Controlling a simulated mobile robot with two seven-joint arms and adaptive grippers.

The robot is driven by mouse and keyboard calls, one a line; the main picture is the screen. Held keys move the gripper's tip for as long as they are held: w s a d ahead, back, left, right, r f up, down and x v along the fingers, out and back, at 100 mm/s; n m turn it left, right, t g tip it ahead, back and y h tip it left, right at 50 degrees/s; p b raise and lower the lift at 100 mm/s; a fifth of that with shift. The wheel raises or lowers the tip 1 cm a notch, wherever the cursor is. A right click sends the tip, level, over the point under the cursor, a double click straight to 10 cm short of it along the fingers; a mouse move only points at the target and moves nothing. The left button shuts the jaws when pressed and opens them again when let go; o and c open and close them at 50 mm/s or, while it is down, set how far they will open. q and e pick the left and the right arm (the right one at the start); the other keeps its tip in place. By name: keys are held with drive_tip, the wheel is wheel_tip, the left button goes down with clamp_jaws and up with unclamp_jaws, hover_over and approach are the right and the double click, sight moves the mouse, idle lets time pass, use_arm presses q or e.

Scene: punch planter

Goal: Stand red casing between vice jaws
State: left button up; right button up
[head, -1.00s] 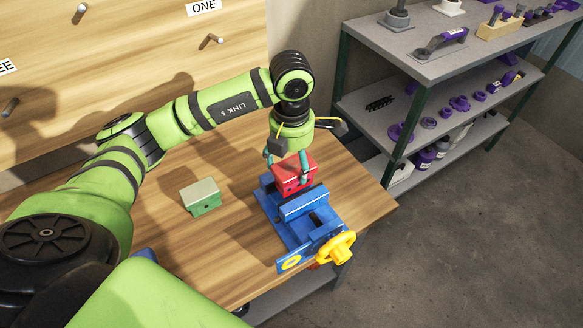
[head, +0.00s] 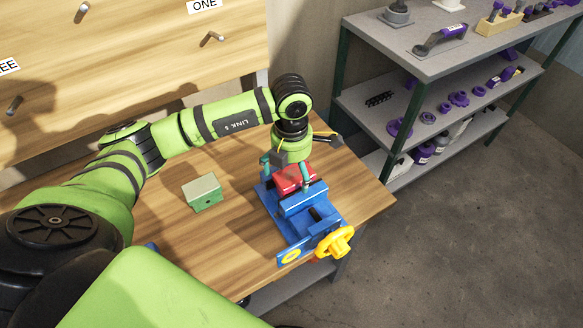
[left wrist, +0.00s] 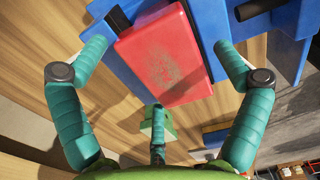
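The red casing (head: 290,180) sits low in the blue vice (head: 296,232), with blue jaw parts on two sides of it. It looks upright; its lower part is hidden. In the left wrist view the red casing (left wrist: 165,58) fills the space between my fingers. My left gripper (head: 285,176) is above the vice with its fingers down around the casing. In the left wrist view, narrow gaps show between the left gripper's (left wrist: 160,48) two side fingertips and the casing, so it appears open. My right gripper is not in view.
A green casing (head: 203,192) stands on the wooden bench (head: 190,245) left of the vice. The vice's yellow handwheel (head: 335,243) is at the bench's front edge. A grey shelf (head: 430,85) with purple parts stands at right.

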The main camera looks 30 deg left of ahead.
sight(291, 170)
use_arm(q)
drive_tip(key=shift+r, duration=0.35)
wheel_tip(291, 170, up, 12)
drive_tip(key=b, duration=0.3)
